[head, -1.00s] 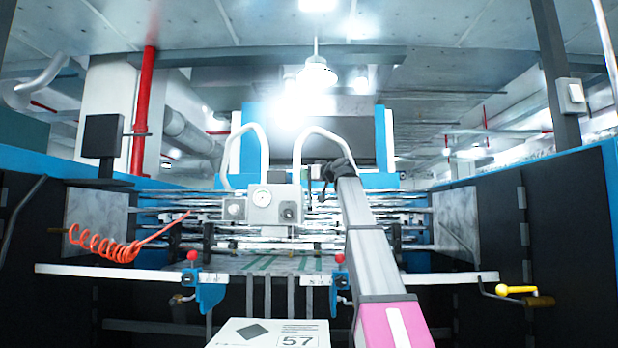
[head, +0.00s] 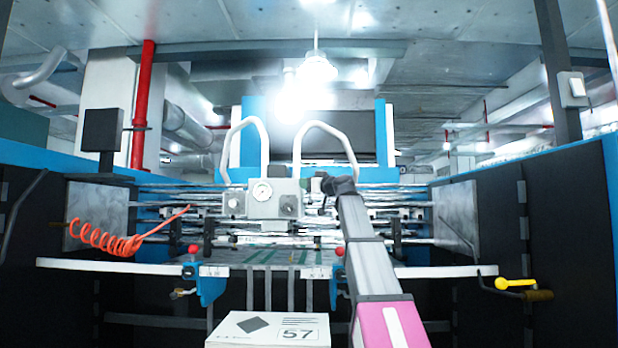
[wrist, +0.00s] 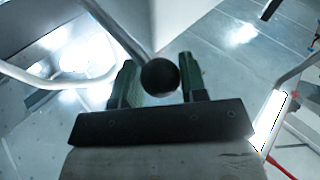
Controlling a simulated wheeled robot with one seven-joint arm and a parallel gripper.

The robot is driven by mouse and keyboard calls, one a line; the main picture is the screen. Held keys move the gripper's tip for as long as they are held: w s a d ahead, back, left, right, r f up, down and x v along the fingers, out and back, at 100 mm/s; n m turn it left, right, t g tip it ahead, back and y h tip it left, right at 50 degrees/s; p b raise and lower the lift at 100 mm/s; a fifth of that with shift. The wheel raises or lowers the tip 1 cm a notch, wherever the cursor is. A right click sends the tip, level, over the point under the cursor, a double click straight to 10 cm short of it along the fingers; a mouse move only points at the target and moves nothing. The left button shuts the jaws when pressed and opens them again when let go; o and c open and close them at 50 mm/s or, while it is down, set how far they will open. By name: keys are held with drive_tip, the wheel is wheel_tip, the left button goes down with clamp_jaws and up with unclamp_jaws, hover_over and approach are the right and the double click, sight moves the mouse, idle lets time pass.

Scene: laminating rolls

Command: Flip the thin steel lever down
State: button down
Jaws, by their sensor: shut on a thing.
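The thin steel lever (wrist: 119,30) shows in the wrist view as a slim rod coming from the upper left, ending in a round black knob (wrist: 160,78). My gripper (wrist: 157,74) has its two dark green fingers on either side of the knob and is shut on it. In the head view my gripper (head: 338,186) is at the right side of the grey gauge box (head: 272,199) on the machine. The lever is too small or hidden there to make out.
Two curved white pipes (head: 243,135) rise behind the gauge box. A white table edge (head: 110,267) with red-knobbed blue clamps (head: 210,285) crosses in front. A carton marked 57 (head: 268,330) is low in front. A coiled orange hose (head: 105,239) hangs at left, a yellow handle (head: 515,284) at right.

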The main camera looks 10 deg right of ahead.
wheel_tip(320, 180, down, 11)
drive_tip(key=s, duration=0.1)
drive_tip(key=shift+s+r, duration=0.2)
drive_tip(key=shift+s, duration=0.15)
drive_tip(key=shift+s+a+f, duration=0.1)
drive_tip(key=shift+s, duration=0.05)
drive_tip(key=c, duration=0.7)
unclamp_jaws()
drive_tip(key=shift+s, duration=0.15)
drive_tip(key=shift+c, duration=0.2)
drive_tip(key=s+d+r, duration=0.1)
drive_tip(key=s+d, duration=0.3)
drive_tip(key=s, duration=0.1)
drive_tip(key=shift+s, duration=0.4)
